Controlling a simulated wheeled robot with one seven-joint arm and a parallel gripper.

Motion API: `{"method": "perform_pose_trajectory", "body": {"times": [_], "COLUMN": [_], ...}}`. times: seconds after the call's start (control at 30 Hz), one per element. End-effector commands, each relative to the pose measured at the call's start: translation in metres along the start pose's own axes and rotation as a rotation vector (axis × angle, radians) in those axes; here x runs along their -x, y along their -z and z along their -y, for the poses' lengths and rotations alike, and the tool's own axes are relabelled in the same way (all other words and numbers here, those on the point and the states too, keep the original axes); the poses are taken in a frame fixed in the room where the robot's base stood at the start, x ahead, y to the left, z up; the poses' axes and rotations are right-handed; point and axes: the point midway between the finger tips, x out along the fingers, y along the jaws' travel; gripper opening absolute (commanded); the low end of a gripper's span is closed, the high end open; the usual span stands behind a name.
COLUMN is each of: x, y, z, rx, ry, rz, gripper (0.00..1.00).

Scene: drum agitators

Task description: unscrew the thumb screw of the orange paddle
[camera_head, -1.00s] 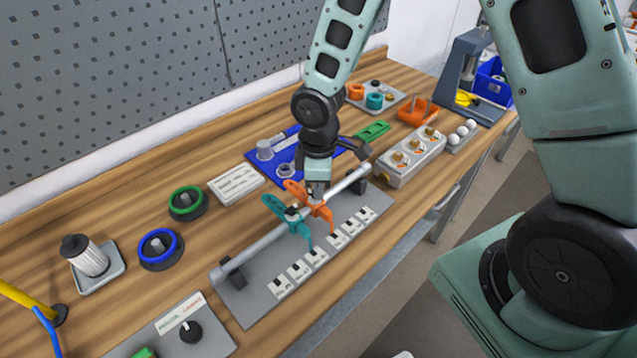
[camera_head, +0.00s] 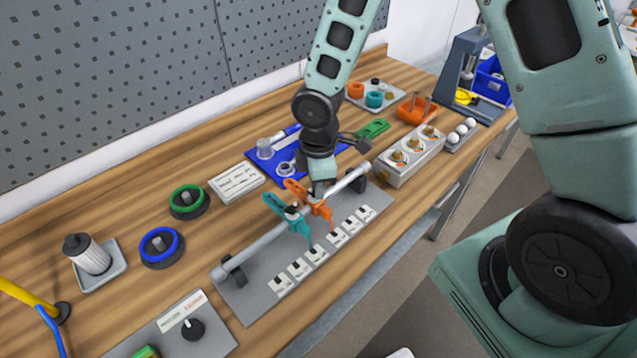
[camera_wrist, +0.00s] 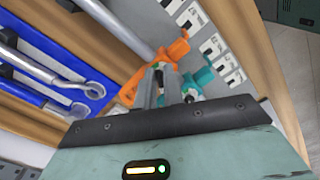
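The orange paddle (camera_head: 318,207) is clamped on a grey horizontal bar (camera_head: 262,240), just right of the teal paddle (camera_head: 292,215). Its lower arm hangs toward a white-and-black key strip. In the wrist view the orange paddle (camera_wrist: 173,52) lies beyond my fingers, beside the teal paddle (camera_wrist: 200,80).
A blue tool mat (camera_head: 262,172) with wrenches lies behind the bar. A grey box with several brass knobs (camera_head: 412,157) stands to the right. Green (camera_head: 188,202) and blue (camera_head: 162,247) ring knobs stand to the left. The key base plate (camera_head: 240,305) lies in front.

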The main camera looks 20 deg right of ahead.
Motion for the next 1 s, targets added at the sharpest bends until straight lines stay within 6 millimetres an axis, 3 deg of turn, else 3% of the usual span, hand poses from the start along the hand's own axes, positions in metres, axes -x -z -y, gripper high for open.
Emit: {"method": "perform_pose_trajectory", "body": {"times": [0.33,0.47,0.67,1.0], "x": [0.001,0.01,0.048,0.127], "y": [0.0,0.0,0.0,0.0], "z": [-0.001,-0.002,-0.003,-0.002], "rx": [-0.001,-0.002,-0.005,-0.004], "ry": [-0.001,-0.004,-0.008,-0.007], "rz": [-0.001,-0.002,-0.003,-0.002], "gripper": [0.27,0.27,0.27,0.27]}}
